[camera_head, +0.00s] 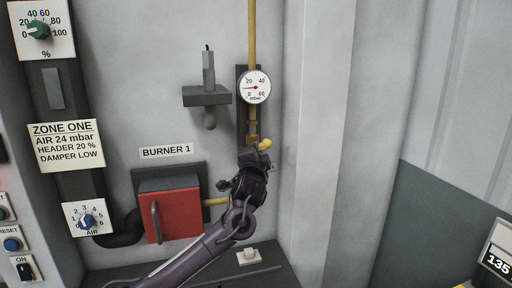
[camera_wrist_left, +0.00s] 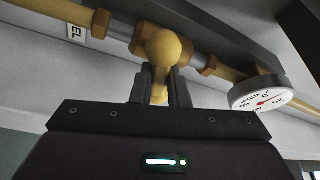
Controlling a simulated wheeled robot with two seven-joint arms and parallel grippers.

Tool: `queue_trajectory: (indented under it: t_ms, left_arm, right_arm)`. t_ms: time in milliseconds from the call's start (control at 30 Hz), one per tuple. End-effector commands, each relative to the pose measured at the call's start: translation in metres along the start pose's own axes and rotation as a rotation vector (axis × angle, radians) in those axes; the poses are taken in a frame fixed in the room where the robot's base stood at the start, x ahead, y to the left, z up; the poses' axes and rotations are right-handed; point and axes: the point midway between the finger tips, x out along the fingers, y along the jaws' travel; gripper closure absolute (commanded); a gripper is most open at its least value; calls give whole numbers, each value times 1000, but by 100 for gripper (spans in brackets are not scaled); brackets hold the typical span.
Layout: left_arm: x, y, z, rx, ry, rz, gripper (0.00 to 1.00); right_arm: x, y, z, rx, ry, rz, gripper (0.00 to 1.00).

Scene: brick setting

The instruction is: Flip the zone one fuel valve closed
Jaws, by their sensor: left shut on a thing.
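The fuel valve shows in the left wrist view as a yellow knobbed handle (camera_wrist_left: 163,50) on a yellow and grey pipe. In the head view the handle's yellow knob (camera_head: 265,145) sticks out at the right of my gripper, below the pressure gauge. My left gripper (camera_wrist_left: 158,88) is shut on the handle's stem, one finger on each side. In the head view my left gripper (camera_head: 253,158) covers most of the valve body. The handle's exact angle to the pipe is hard to tell. My right gripper is not in view.
A round gauge (camera_head: 254,87) sits on the yellow pipe (camera_head: 252,30) above the valve. A red burner box (camera_head: 172,212) labelled BURNER 1 is left of my gripper. A grey bracket (camera_head: 207,95) juts out at upper left. A ZONE ONE sign (camera_head: 66,146) hangs further left.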

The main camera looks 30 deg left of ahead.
Motion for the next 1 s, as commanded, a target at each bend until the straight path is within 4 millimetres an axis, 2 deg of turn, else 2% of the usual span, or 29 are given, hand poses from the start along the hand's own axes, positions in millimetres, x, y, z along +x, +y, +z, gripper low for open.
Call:
queue_trajectory:
  t_ms: [100, 500, 1000]
  left_arm:
    - [0, -3, -1, 90, 0, 38, 100]
    - [0, -2, -1, 303, 0, 127, 100]
    - [0, -1, -1, 356, 1, 149, 100]
  right_arm:
    - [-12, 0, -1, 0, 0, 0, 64]
    - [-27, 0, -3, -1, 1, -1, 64]
    - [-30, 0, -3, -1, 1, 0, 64]
